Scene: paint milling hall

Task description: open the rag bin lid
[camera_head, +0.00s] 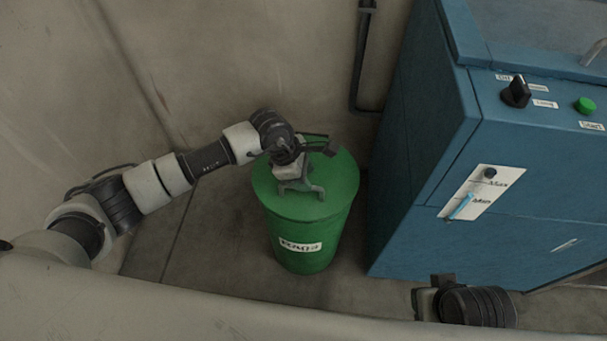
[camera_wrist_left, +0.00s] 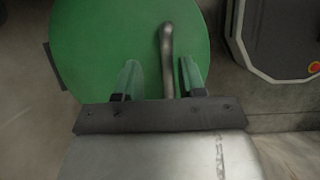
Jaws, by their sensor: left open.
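The green rag bin (camera_head: 308,245) stands upright on the floor, with a white "RAGS" label on its front. Its round green lid (camera_head: 335,175) is closed. My left gripper (camera_head: 301,190) is over the lid, pointing down at it. In the left wrist view the lid (camera_wrist_left: 105,40) fills the upper middle. A grey metal bar handle (camera_wrist_left: 167,55) runs down between the two fingers of the left gripper (camera_wrist_left: 162,80). The fingers are open, with gaps beside the bar. In the head view the gripper hides the handle. I cannot make out my right gripper's jaws.
A blue machine cabinet (camera_head: 425,150) stands close to the right of the bin, with a black knob (camera_head: 516,92), a green button (camera_head: 585,105) and a level gauge (camera_head: 480,192). A wall with a dark pipe (camera_head: 359,60) is behind. Part of my right arm shows at lower right.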

